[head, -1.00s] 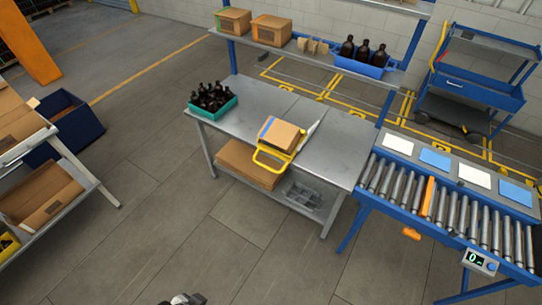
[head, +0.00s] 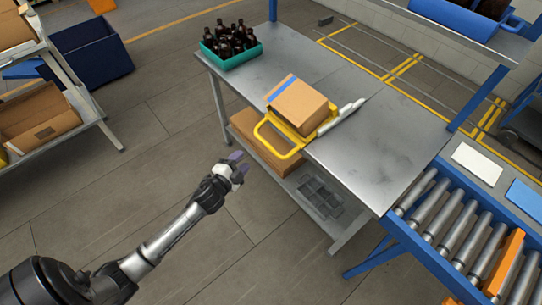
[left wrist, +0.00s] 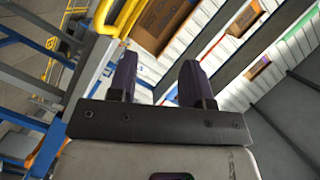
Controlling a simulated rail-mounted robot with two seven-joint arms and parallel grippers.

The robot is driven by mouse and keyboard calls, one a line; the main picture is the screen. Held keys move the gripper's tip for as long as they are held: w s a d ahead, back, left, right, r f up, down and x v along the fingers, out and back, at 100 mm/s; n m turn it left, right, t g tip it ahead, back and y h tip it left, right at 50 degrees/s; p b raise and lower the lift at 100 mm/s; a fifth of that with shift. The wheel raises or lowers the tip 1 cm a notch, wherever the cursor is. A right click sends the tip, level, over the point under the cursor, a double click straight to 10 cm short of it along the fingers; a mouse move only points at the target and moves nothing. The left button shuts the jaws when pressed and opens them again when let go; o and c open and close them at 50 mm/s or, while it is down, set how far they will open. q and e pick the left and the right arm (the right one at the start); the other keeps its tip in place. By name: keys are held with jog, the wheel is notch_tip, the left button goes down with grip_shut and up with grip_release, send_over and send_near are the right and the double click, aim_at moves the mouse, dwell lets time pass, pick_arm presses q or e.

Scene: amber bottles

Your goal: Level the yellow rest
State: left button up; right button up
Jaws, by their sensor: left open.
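The yellow rest (head: 294,146) is at the front edge of the grey metal table in the head view. Its looped handle sticks out past the edge. A cardboard box (head: 299,106) with blue tape sits on it and hides most of it; I cannot tell exactly how it is tilted. My left gripper (head: 237,161) is open and empty, in front of the table and left of the handle, apart from it. In the left wrist view the dark fingers (left wrist: 157,82) stand apart with nothing between them. My right gripper is not in view.
A teal crate (head: 230,59) of amber bottles stands on the table's left end. A flat carton (head: 262,140) and a grey divided tray (head: 320,196) lie on the lower shelf. A roller conveyor (head: 465,235) adjoins at the right. The table's right half (head: 375,145) is clear.

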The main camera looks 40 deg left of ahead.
pick_arm(q)
jog(key=w+a+f+m+t+h+b, duration=0.1)
jog(key=w+a+f+m+h+b, duration=0.15)
jog(key=f+m+b, duration=0.3)
jog(key=w+a+f+m+t+h+b, duration=0.2)
jog(key=w+f+m+h+b, duration=0.15)
jog(key=f+b, duration=0.25)
jog(key=b+x, duration=0.3)
jog(key=x, duration=1)
jog(key=shift+s, duration=0.1)
grip_shut()
